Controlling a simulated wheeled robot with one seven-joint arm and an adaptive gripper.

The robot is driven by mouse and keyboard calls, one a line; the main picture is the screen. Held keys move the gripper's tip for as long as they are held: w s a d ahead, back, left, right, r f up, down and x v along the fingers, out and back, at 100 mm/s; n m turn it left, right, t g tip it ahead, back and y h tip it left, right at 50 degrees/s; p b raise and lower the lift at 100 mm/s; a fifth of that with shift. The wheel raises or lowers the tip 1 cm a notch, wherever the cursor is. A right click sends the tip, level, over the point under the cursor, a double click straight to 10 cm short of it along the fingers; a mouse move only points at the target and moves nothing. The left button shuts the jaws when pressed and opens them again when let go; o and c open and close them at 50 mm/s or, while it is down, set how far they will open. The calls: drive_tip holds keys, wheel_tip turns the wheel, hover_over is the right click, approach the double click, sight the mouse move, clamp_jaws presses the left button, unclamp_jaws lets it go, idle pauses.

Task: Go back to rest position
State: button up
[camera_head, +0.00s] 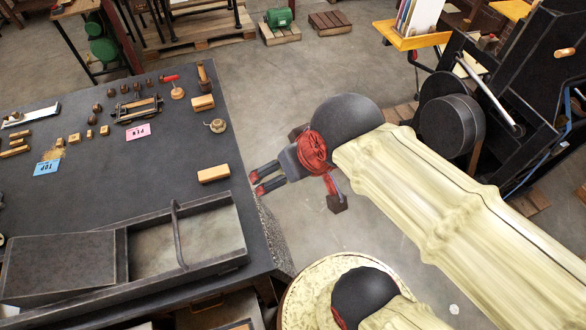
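My gripper (256,184) is at the centre of the head view, just off the right edge of the dark table (150,200), pointing left. Its two dark fingers, with red parts, are apart with an empty gap between them. My arm, in a pale yellow cover, reaches in from the lower right. The gripper holds nothing that I can see. Whether it is above or beside the tabletop edge is hard to tell.
The table holds a grey metal tray (205,232), wooden blocks (213,173), a pink card (137,131), a blue card (46,167) and several small tools. A black press (500,100) stands at right. Concrete floor (280,80) is open behind the gripper.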

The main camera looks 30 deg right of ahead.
drive_tip(key=shift+s, duration=0.35)
drive_tip(key=shift+f, duration=0.15)
wheel_tip(320, 180, down, 7)
drive_tip(key=b, duration=0.6)
drive_tip(key=shift+r+b, duration=0.2)
drive_tip(key=shift+b, duration=0.2)
drive_tip(key=shift+r, duration=0.2)
drive_tip(key=shift+c, duration=0.7)
